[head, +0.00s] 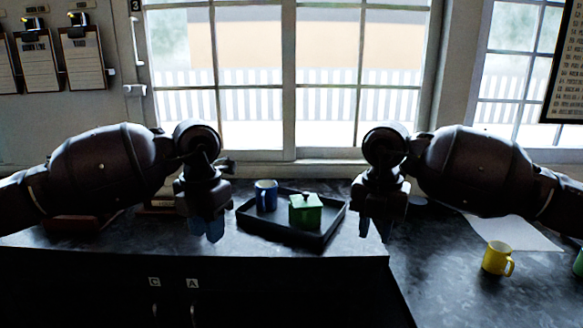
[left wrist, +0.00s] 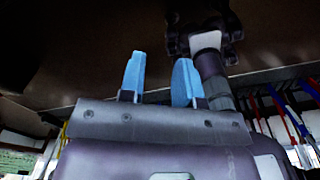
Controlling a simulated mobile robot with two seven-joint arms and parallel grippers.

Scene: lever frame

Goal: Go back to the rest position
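My left gripper (head: 206,228) hangs in front of the tray's left side in the head view, with its fingers pointing down. In the left wrist view its two blue fingers (left wrist: 158,80) stand apart with nothing between them, so it is open. My right gripper (head: 374,229) hangs at the tray's right side in a mirrored pose, fingers down. Its fingertips look apart and nothing shows between them. Both arms are bent inward from the sides above the counter.
A black tray (head: 290,236) on the dark counter holds a blue mug (head: 266,195) and a green lidded box (head: 305,211). A yellow mug (head: 497,258) stands at right near a white sheet (head: 520,234). A window (head: 290,75) is behind.

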